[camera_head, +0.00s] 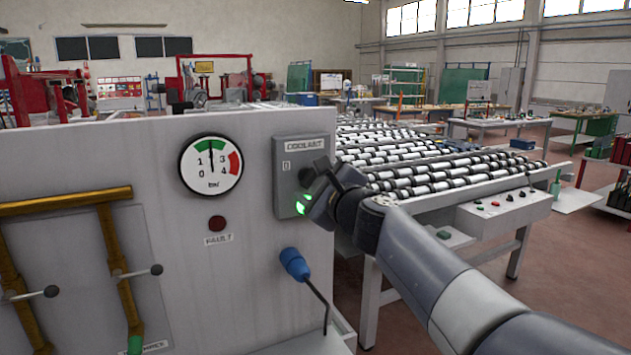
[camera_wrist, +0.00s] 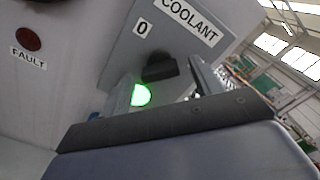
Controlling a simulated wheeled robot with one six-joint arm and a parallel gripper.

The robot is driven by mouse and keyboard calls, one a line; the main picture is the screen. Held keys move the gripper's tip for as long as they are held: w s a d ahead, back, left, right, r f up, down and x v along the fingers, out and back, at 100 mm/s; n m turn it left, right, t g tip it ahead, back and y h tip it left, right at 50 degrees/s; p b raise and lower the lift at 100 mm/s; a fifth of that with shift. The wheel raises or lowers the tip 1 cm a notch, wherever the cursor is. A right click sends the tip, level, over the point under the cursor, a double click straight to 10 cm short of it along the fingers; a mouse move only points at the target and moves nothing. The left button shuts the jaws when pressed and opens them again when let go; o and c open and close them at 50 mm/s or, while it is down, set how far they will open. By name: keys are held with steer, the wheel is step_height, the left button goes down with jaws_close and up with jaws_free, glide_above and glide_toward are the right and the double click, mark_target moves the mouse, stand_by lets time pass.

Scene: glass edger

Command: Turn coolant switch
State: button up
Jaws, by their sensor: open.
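The grey coolant switch box (camera_head: 284,195) is fixed to the machine's panel, with a COOLANT label above and a 0 mark at its upper left. Its black switch knob (camera_wrist: 160,69) shows in the wrist view, lying roughly level in that tilted picture. A green light (camera_wrist: 141,95) glows below the knob; it also shows in the head view (camera_head: 303,204). My gripper (camera_head: 316,183) is open in front of the box. In the wrist view its fingers (camera_wrist: 159,80) stand on either side of the knob. I cannot tell whether they touch it. My arm hides the box's lower right.
Left of the box are a pressure gauge (camera_head: 211,164) and a dark red FAULT lamp (camera_head: 217,223). A blue handle (camera_head: 295,264) sticks out below. Yellow pipes with levers (camera_head: 63,204) are at the far left. A roller conveyor (camera_head: 430,170) stands behind on the right.

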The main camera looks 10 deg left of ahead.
steer(key=shift+c, duration=0.3)
steer(key=c, duration=0.9)
steer(key=shift+f+n, duration=0.1)
steer(key=shift+n, duration=0.2)
steer(key=n+b, duration=0.2)
steer(key=shift+n, duration=0.3)
steer(key=n+b, duration=0.3)
steer(key=n, duration=0.1)
steer(key=shift+f, duration=0.1)
steer(key=n+b, duration=0.3)
steer(key=n, duration=0.2)
steer(key=shift+n+b, duration=1.1)
steer(key=shift+n, duration=0.7)
